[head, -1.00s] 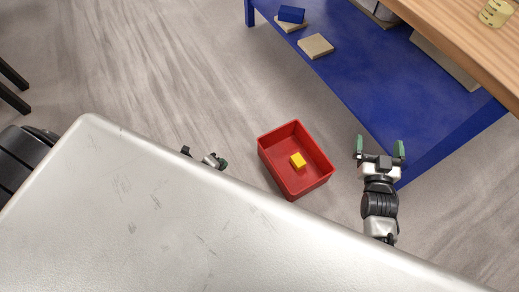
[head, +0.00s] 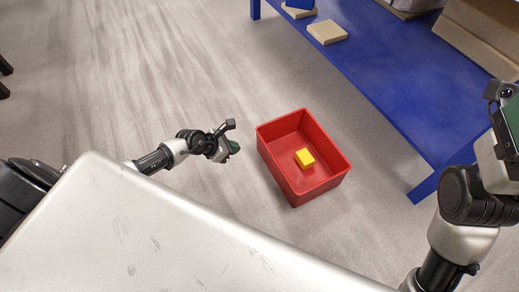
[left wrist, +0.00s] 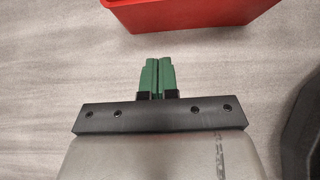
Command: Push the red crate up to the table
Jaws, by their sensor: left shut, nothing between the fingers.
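A blue leg (head: 424,186) reaches the floor at the shelf's near corner. A tan slab (head: 327,32) and other items lie on the shelf. The grey floor (head: 170,70) left of and beyond the crate is clear.

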